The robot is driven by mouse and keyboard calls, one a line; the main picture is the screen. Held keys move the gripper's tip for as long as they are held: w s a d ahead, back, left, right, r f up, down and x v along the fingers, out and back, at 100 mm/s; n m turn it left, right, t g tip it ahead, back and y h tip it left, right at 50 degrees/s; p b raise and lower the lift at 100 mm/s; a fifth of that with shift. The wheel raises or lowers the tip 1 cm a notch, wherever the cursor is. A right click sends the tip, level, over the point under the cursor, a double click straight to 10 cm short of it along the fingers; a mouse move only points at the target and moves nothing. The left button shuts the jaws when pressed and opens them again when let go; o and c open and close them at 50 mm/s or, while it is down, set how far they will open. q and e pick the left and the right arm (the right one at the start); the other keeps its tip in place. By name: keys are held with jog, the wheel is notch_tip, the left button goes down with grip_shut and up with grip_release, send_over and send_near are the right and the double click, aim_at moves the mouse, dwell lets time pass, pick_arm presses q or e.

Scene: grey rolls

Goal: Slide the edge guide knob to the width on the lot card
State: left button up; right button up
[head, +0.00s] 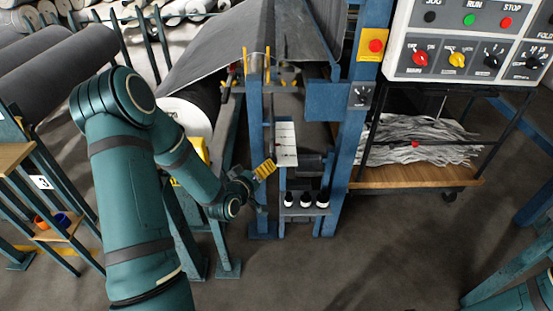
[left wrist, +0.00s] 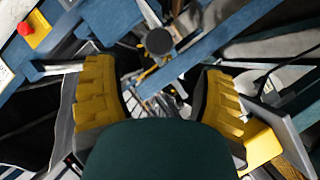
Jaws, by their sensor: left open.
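My left gripper (head: 264,169) has yellow fingers and is beside the blue frame of the machine, left of a white plate with dark marks (head: 286,143). In the left wrist view the fingers (left wrist: 162,98) are wide apart with nothing between them. A round black knob (left wrist: 159,41) shows beyond the fingertips, in front of a blue bar; it looks like the guide knob, but I cannot be sure. I cannot pick it out in the head view. I cannot identify the lot card or read any width. My right gripper is out of view.
A control panel (head: 468,42) with buttons and dials is at upper right. A red button on a yellow box (head: 371,45) sits on the blue post. A cart shelf (head: 415,178) with grey strips stands right. Grey rolls (head: 62,70) lie left. The front floor is clear.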

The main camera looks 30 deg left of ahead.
aim_at(274, 159)
pick_arm(q)
jog(key=x, duration=1)
jog(key=shift+b, duration=0.4)
grip_shut()
